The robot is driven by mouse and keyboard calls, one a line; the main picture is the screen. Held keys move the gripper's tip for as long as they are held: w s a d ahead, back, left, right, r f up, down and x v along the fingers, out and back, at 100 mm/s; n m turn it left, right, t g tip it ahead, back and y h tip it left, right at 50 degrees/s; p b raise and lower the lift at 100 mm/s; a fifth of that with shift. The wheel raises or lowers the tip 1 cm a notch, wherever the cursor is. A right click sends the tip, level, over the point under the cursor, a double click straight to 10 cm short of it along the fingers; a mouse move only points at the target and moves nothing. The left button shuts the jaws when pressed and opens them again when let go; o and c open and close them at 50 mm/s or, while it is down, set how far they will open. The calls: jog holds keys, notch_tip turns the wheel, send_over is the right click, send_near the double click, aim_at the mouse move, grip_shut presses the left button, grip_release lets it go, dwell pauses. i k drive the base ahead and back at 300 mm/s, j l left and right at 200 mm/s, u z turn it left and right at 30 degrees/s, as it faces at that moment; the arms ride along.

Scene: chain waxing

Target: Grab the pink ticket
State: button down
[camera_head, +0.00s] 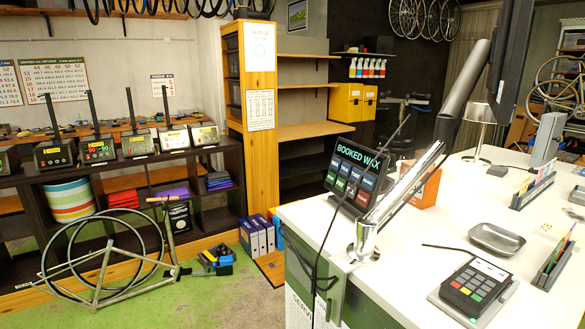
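No separate pink ticket can be made out for certain. A dark holder (533,191) on the white counter has small coloured slips (525,184) standing at its left end; their exact colours are too small to tell. A second dark holder (548,274) at the right edge holds several thin upright slips (560,254), with reddish or pinkish and green edges. My gripper is not seen in this view.
The white counter (400,285) bears a card terminal (473,290), a grey metal tray (497,238), a "BOOKED WAX" display (354,175) and an orange box (424,188). Some counter between terminal and display is clear.

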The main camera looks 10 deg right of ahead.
aim_at(541, 170)
jog(key=z, duration=1.35)
jog(key=u, duration=0.5)
jog(key=l+u, duration=0.3)
jog(key=k+l+u, duration=0.25)
jog(key=l, duration=0.25)
jog(key=l+u, duration=0.3)
jog(key=l, duration=0.15)
jog(key=k+l+u, duration=0.3)
jog(key=k+l, duration=0.2)
jog(key=l, duration=0.25)
jog(key=k+l+u, duration=0.1)
jog(key=k+l, duration=0.15)
jog(key=l, duration=0.2)
jog(key=k+l, duration=0.25)
jog(key=l, duration=0.2)
jog(key=k+l, duration=0.25)
jog(key=l, duration=0.2)
jog(key=i+u, duration=0.05)
